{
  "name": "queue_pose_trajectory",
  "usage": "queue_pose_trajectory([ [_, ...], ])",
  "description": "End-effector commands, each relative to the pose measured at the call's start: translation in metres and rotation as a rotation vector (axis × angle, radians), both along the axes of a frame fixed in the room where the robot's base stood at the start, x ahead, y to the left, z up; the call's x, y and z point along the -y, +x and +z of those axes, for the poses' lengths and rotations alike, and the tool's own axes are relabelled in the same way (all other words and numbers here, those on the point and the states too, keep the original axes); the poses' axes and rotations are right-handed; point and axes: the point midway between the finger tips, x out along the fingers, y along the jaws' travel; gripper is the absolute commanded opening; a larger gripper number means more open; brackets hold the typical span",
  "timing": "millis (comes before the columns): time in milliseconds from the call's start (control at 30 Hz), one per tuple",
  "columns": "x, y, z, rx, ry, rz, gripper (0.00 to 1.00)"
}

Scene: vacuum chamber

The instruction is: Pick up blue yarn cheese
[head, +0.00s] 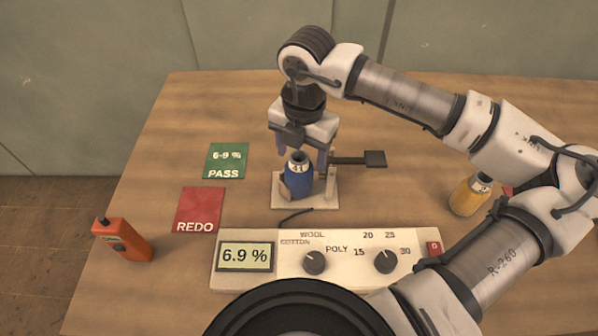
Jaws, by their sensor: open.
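The blue yarn cheese (298,182) stands upright on a small cream stand (325,199) in the middle of the table. Its grey top carries a white label with dark figures. My gripper (300,158) is above and around the upper part of the blue cheese, with its jaws open. One purple-grey finger shows to the left of the cheese and one to the right. Whether the fingers touch it cannot be told from this view.
A meter (343,264) reading 6.9 % lies in front of the stand. A green PASS card (227,160), red REDO card (198,209) and orange handheld device (124,240) are left. A yellow yarn cheese (468,197) stands right, near my arm.

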Motion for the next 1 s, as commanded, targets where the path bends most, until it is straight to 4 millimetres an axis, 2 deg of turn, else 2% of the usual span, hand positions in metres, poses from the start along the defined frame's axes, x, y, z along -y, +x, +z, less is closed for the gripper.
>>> queue_pose_trajectory([
  [233, -0.003, -0.001, -0.030, -0.001, 0.002, 0.001, 0.65],
  [500, -0.003, -0.001, -0.034, 0.000, 0.000, 0.001, 0.65],
  [767, -0.003, -0.001, -0.034, 0.000, 0.000, 0.001, 0.31],
  [1000, -0.003, 0.000, -0.033, 0.000, 0.001, 0.001, 0.29],
])
